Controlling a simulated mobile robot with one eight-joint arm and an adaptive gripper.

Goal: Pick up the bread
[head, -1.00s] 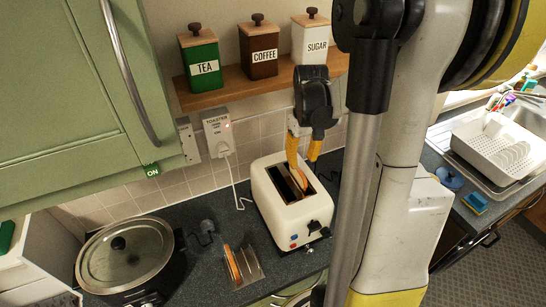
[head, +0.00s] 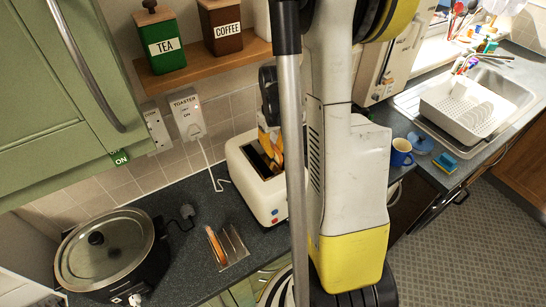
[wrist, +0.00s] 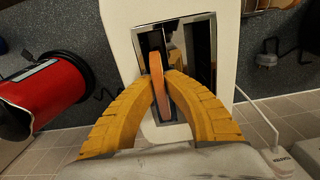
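A slice of bread (wrist: 158,85) stands on edge at the left slot of the cream toaster in the wrist view. My gripper (wrist: 160,80) has yellow fingers closed in on both sides of it, and they appear to touch it. How deep the slice sits in the slot cannot be told. In the head view my gripper (head: 270,150) is low over the toaster (head: 240,165), and its fingers mostly hide the slice. The toaster's right side is hidden behind my arm. Another slice of bread (head: 215,245) stands in a small rack (head: 235,240) on the counter.
A lidded cooker (head: 110,255) stands at the left. A shelf (head: 200,65) with tea and coffee tins is above. A red kettle (wrist: 40,95) is left of the toaster in the wrist view. A blue mug (head: 401,152) and a sink with a dish rack (head: 468,110) are at the right.

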